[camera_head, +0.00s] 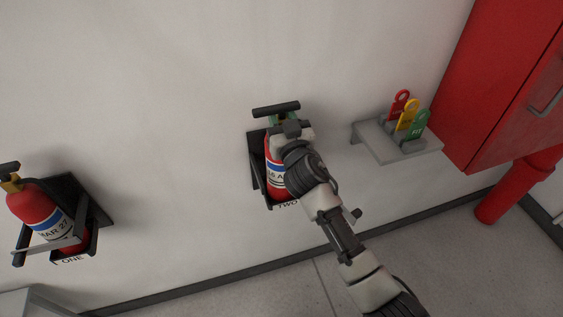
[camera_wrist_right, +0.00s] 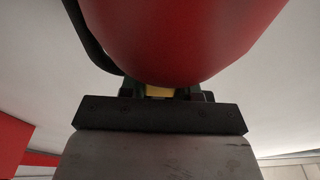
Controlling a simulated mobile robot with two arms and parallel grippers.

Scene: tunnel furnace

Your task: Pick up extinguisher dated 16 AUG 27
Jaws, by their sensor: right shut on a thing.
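The red extinguisher (camera_head: 274,178) in the middle sits in a dark wall bracket (camera_head: 256,160) above the label "TWO". Part of its blue and white label shows and reads "6 A"; the rest is hidden by my right arm. My right gripper (camera_head: 288,127) is at its top and shut on it around the neck. In the right wrist view the red body (camera_wrist_right: 185,35) fills the upper middle, close to the gripper (camera_wrist_right: 160,95), with a bit of yellow between. Another extinguisher (camera_head: 35,212), labelled "MAR 27", sits in a bracket at the left above "ONE". My left gripper is not in view.
A small grey shelf (camera_head: 372,142) on the wall to the right holds red, yellow and green tags (camera_head: 407,116). A red cabinet (camera_head: 500,85) and red pipe (camera_head: 512,190) stand further right. The wall between the two brackets is bare.

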